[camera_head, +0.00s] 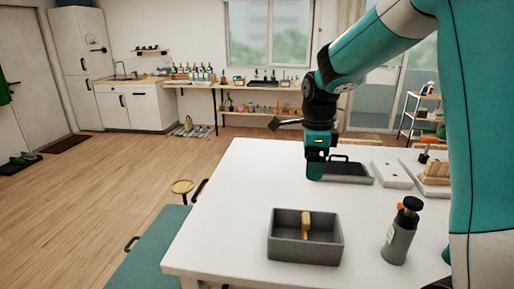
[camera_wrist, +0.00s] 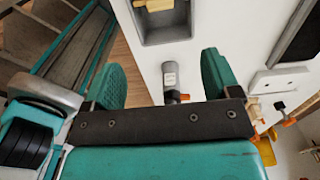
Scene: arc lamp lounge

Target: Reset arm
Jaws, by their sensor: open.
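My gripper (camera_head: 315,172) hangs over the far part of the white table (camera_head: 225,220), in front of a dark tray (camera_head: 348,172). In the wrist view my gripper (camera_wrist: 163,80) shows two teal fingers spread wide, with nothing held. A grey bottle with a black top (camera_head: 398,238) stands at the near right of the table. It shows between the fingers in the wrist view (camera_wrist: 171,76), but the head view shows it well apart from them. A grey open bin (camera_head: 283,252) holds a tan-handled thing (camera_head: 306,224), partly hidden by the bin wall.
A white flat block (camera_head: 391,174) and a wooden piece on a tray (camera_head: 437,170) lie at the right of the table. A teal bench (camera_head: 150,250) and a small round stool (camera_head: 182,187) stand to the left. The table's left middle and the floor beyond are clear.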

